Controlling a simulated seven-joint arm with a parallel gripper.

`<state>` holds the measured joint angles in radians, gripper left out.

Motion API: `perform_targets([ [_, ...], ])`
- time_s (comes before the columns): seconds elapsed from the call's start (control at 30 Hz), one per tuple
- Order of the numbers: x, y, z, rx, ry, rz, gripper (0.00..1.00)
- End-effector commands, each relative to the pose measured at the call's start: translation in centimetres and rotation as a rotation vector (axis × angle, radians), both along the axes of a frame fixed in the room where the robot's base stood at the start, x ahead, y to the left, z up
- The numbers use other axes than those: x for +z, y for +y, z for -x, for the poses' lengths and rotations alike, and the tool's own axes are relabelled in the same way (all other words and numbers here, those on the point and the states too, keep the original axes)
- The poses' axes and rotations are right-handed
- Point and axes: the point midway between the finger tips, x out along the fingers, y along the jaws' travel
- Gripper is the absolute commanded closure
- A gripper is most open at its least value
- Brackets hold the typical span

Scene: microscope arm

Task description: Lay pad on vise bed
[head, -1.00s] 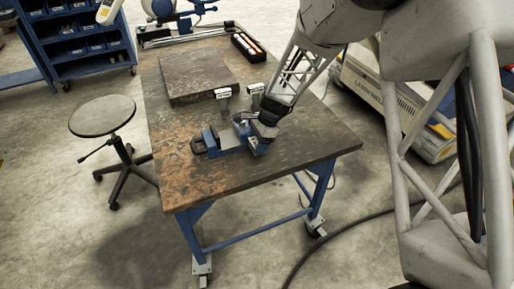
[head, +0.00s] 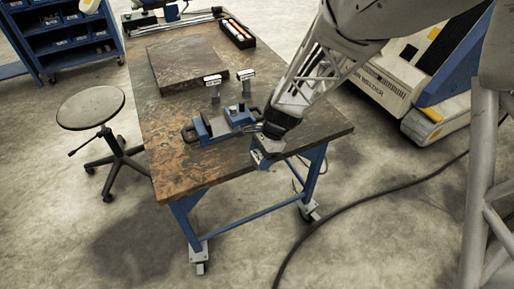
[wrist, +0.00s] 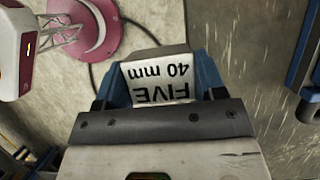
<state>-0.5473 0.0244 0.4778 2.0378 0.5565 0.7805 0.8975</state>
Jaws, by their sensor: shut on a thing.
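The blue vise (head: 222,125) lies on the dark, worn workbench top, near its front right part, with its bed between blue end parts. My gripper (head: 262,152) is just right of and in front of the vise, by the bench's front edge. In the wrist view its blue fingers (wrist: 160,88) are shut on a pale pad (wrist: 158,78) with a label reading "FIVE 40 mm", upside down. The pad is apart from the vise. In the head view the pad is too small and covered to make out.
Two upright posts with white labels (head: 213,80) (head: 246,76) stand just behind the vise. A flat dark plate (head: 187,62) lies farther back, and a tray (head: 237,33) of bright items is at the back right. A stool (head: 92,108) stands left of the bench.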

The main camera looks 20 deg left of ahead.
Motion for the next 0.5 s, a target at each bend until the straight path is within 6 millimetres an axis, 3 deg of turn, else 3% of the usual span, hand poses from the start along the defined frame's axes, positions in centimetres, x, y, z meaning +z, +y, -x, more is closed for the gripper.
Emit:
perform_targets([
  [0.5,0.3,-1.3,1.8,-0.001,-0.001,-0.001,0.98],
])
